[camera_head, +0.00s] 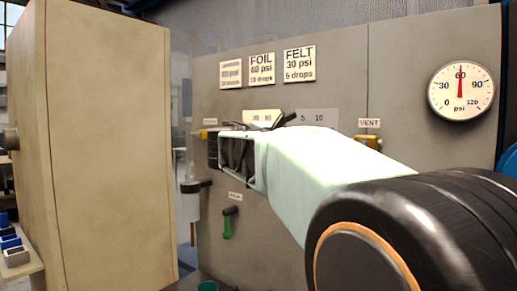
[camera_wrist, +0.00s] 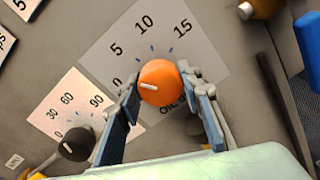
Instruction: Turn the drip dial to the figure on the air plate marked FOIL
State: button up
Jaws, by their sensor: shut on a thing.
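The orange drip dial (camera_wrist: 166,94) sits on a pale scale plate (camera_wrist: 205,57) marked 0, 5, 10 and 15, with a partly hidden OIL label. Its white mark points left in the wrist view, near the 0. My gripper (camera_wrist: 160,78) is shut on the dial, one finger on each side. In the head view my gripper (camera_head: 238,150) hides the dial. The FOIL plate (camera_head: 262,69) reads 60 psi and a two-digit drops figure starting with 1; its second digit is hard to read.
The FELT plate (camera_head: 299,64) reads 30 psi, 5 drops; the plate left of FOIL is blurred. The round gauge (camera_head: 461,87) shows about 60 psi. A black dial (camera_wrist: 76,143) sits close by my left finger. A beige cabinet (camera_head: 108,150) stands at the left.

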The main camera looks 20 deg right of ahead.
jog(key=m+b, duration=0.1)
jog(key=m, duration=0.1)
jog(key=m+b, duration=0.2)
jog(key=shift+f+m, duration=0.2)
jog(key=shift+m, duration=0.1)
jog(key=m+b, duration=0.4)
jog(key=m, duration=0.1)
jog(key=m+b, duration=0.3)
jog(key=m, duration=0.2)
jog(key=shift+m+b, duration=0.3)
jog(key=shift+b, duration=0.1)
jog(key=m+b, duration=0.1)
jog(key=m, duration=0.1)
jog(key=m+b, duration=0.1)
jog(key=m, duration=0.1)
jog(key=shift+r+m+b, duration=0.2)
jog(key=shift+m+b, duration=0.1)
jog(key=o, duration=1.2)
jog(key=v, duration=1.2)
jog(key=shift+s, duration=0.15)
